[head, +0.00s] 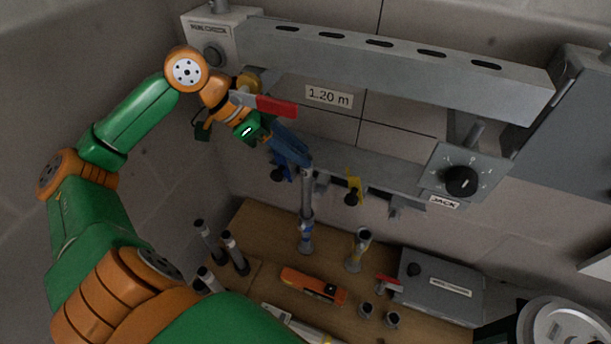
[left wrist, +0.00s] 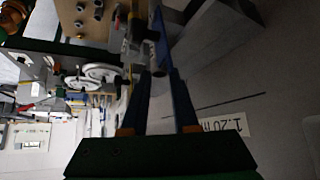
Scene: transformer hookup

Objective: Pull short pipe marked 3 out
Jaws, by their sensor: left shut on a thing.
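My left gripper (head: 304,160) reaches in from the upper left, its blue fingers shut on the upper end of an upright grey pipe (head: 307,198). The pipe has a blue band low down, and its lower end meets the wooden bench; I cannot tell whether it is seated there. No number 3 is readable on it. In the left wrist view the two blue fingers (left wrist: 160,80) point at the pipe's end, which is dark. My right gripper is not in view.
A grey rail with a blue lever (head: 283,169) and a yellow lever (head: 354,187) runs behind the pipe. Other short pipes (head: 236,254) stand left, and one (head: 359,251) right. An orange tool (head: 313,285) and grey box (head: 441,289) are on the bench. A JACK dial (head: 461,181) is at right.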

